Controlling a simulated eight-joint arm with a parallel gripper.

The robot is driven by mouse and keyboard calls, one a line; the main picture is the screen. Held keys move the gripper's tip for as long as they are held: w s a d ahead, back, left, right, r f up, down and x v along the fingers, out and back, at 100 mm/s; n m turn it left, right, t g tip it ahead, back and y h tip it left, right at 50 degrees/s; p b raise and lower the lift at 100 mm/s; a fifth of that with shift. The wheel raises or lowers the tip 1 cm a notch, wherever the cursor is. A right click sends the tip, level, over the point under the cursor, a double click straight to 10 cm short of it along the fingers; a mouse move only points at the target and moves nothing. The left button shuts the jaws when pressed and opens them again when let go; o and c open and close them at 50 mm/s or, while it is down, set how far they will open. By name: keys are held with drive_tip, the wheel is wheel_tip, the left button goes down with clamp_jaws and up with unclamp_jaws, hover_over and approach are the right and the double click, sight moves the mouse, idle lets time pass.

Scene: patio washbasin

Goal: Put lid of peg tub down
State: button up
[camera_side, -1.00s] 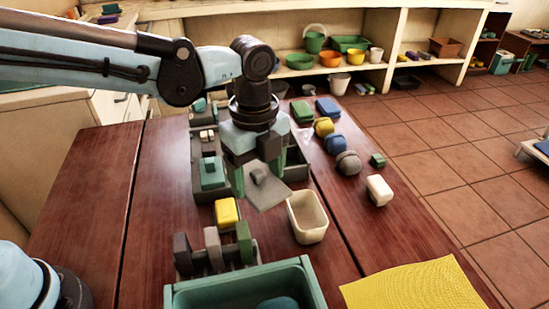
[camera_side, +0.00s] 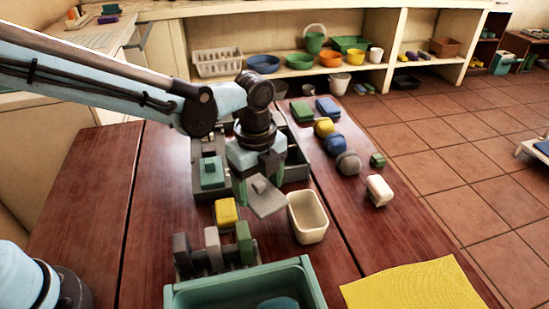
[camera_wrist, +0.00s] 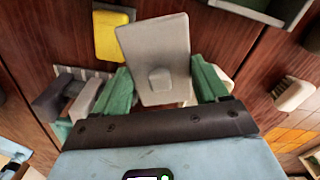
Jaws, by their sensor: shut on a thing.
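My gripper (camera_side: 260,182) is shut on a flat grey lid (camera_side: 267,202) with a small raised knob. The lid is held in the air above the table, just left of an open cream tub (camera_side: 309,222). In the wrist view the lid (camera_wrist: 153,40) lies between the green fingers of my gripper (camera_wrist: 165,85), with its knob towards the camera. The exact contact between fingers and lid is hard to see. The cream tub stands upright; in the wrist view it is mostly hidden behind the lid and a finger.
A yellow block (camera_side: 226,212) and a rack with upright blocks (camera_side: 213,252) stand left of the lid. A green bin (camera_side: 178,296) is in front. Several lidded or rounded items, including a white one (camera_side: 379,190), lie right. A yellow mat (camera_side: 412,290) lies front right.

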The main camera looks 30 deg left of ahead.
sight(258, 183)
drive_tip(key=shift+f, duration=0.15)
drive_tip(key=o, duration=1)
drive_tip(key=shift+o, duration=0.2)
wheel_tip(258, 183, up, 12)
drive_tip(key=s+a+f+n+t, duration=0.2)
drive_tip(key=s+a+n+t, duration=0.1)
drive_tip(key=a+n, duration=0.6)
drive_tip(key=s+a+f+n+t, duration=0.2)
drive_tip(key=s+a+n+t, duration=0.2)
drive_tip(key=a+n, duration=0.5)
drive_tip(key=shift+s+n, duration=1.1)
drive_tip(key=shift+n, duration=1.1)
